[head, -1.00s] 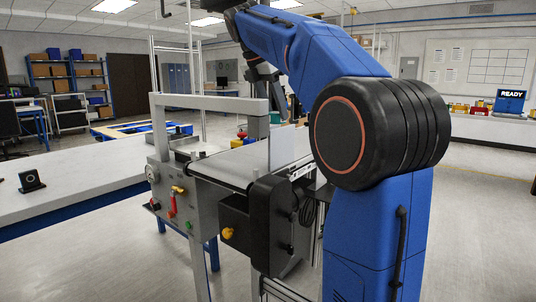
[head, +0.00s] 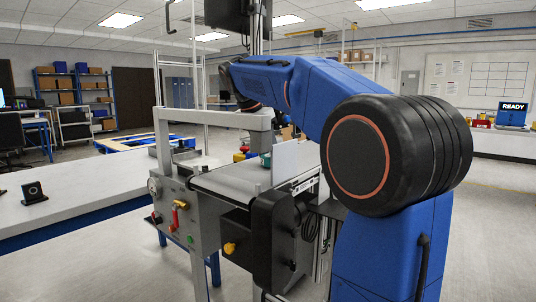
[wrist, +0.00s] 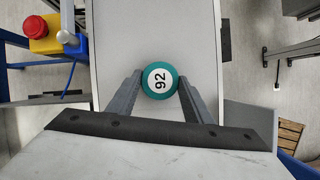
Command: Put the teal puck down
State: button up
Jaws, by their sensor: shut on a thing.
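The teal puck (wrist: 172,93) has a white face marked 92. In the wrist view it sits between the two grey fingers of my gripper (wrist: 160,79), which is shut on it. The grey belt (wrist: 200,40) lies below it; the picture does not tell whether the puck touches the belt. In the head view a small patch of teal (head: 265,160) shows above the conveyor (head: 232,181), beside a white upright panel (head: 285,161). My gripper is not clearly seen there.
A grey frame (head: 215,121) arches over the conveyor's near end. A yellow box with a red button (wrist: 45,35) stands beside the belt. A long white table (head: 90,195) is at the left. The belt ahead of the puck looks clear.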

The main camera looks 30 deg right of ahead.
jog(key=shift+f, duration=0.2)
jog(key=shift+f, duration=0.1)
jog(key=o, duration=1.1)
